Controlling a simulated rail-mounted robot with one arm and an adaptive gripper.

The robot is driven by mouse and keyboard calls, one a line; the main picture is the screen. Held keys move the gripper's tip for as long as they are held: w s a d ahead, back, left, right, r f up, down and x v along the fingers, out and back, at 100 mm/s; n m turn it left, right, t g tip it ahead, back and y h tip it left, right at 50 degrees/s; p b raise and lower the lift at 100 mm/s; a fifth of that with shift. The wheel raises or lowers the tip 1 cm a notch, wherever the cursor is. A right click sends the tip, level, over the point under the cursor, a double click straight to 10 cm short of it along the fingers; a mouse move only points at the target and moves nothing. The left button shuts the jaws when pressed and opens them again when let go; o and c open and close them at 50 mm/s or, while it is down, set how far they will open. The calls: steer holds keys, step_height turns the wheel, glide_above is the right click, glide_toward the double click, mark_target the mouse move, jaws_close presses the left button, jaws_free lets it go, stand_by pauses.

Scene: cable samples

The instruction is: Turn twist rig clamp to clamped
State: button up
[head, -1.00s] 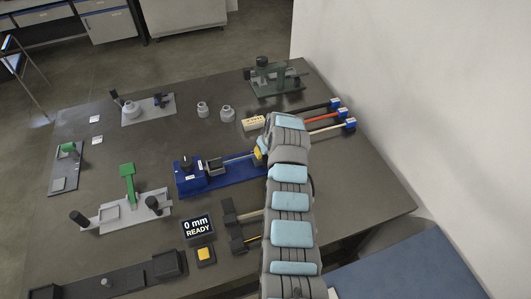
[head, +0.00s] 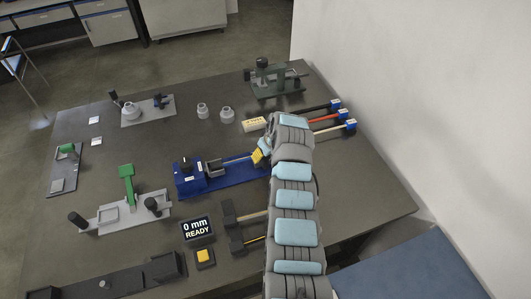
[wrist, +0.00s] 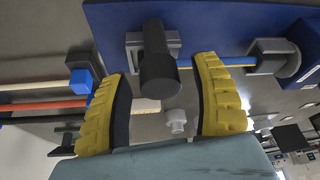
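The twist rig is a long blue base (head: 192,187) in the middle of the table, with a black knob and a grey holder at its left end. A thin cable (head: 235,160) runs from the holder toward my gripper (head: 262,154), which is over the rig's right end. In the wrist view, the blue base (wrist: 210,28) is at the top. A dark clamp lever (wrist: 158,68) sticks out from a grey block, between the two yellow fingers of my gripper (wrist: 162,75). The fingers are open, with gaps on both sides of the lever. My arm hides the rig's right end in the head view.
Black, red and pale cables (head: 325,116) with blue ends lie right of my arm. A beige block (head: 254,124) sits just behind the gripper. A display (head: 197,228) reads "0 mm READY", with a yellow button (head: 204,255) below it. Other fixtures stand left and behind.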

steer(key=shift+r, duration=0.15)
steer(key=shift+v, duration=0.8)
steer(key=v, duration=1)
steer(key=shift+r, duration=0.1)
